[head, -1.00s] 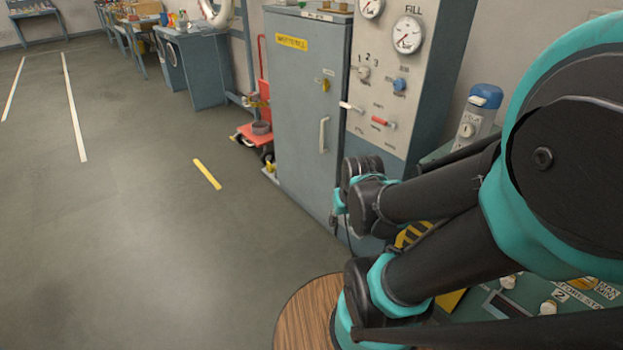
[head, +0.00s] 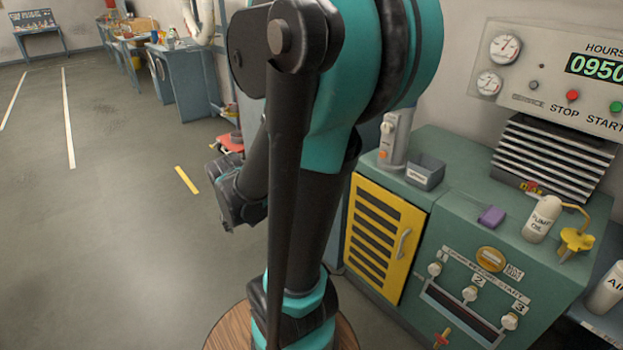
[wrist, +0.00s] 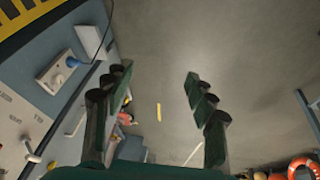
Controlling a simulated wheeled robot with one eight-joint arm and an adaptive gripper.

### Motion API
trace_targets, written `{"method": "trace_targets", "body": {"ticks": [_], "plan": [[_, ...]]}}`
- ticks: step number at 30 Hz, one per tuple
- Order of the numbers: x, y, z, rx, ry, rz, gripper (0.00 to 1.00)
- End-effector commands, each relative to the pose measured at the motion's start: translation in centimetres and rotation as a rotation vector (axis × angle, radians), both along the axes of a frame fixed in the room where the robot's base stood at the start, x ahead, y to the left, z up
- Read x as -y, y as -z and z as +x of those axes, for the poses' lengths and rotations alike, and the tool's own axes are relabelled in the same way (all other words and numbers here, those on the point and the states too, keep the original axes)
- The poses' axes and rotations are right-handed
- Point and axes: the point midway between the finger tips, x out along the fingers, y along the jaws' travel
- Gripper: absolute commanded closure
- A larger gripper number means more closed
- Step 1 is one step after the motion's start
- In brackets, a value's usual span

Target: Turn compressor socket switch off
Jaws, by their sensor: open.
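A pale socket plate (wrist: 58,72) with a blue plug or knob shows at the left of the wrist view, beside a white box (wrist: 92,40). I cannot tell whether this is the compressor's socket, and its switch position is too small to read. The green compressor cabinet (head: 455,225) stands right of my arm in the head view. My gripper (wrist: 158,76) is open and empty, its fingers spread over bare floor, with the socket plate off to their left. In the head view its dark end (head: 236,195) hangs left of my arm.
A pale panel (wrist: 18,125) with lettering runs along the wrist view's left. On the cabinet are a grey tray (head: 425,172), a purple block (head: 491,215) and a white bottle (head: 542,219). Open floor (head: 110,230) lies to the left.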

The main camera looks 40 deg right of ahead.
Motion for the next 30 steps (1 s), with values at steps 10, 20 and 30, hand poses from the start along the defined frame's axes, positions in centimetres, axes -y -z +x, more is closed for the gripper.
{"method": "trace_targets", "body": {"ticks": [10,20,30], "plan": [[7.9,-0.4,11.8,0.038,0.267,-0.210,0.44],[15.1,2.0,21.5,0.137,0.506,-0.409,0.44],[21.5,7.0,29.1,0.304,0.722,-0.611,0.44]]}}
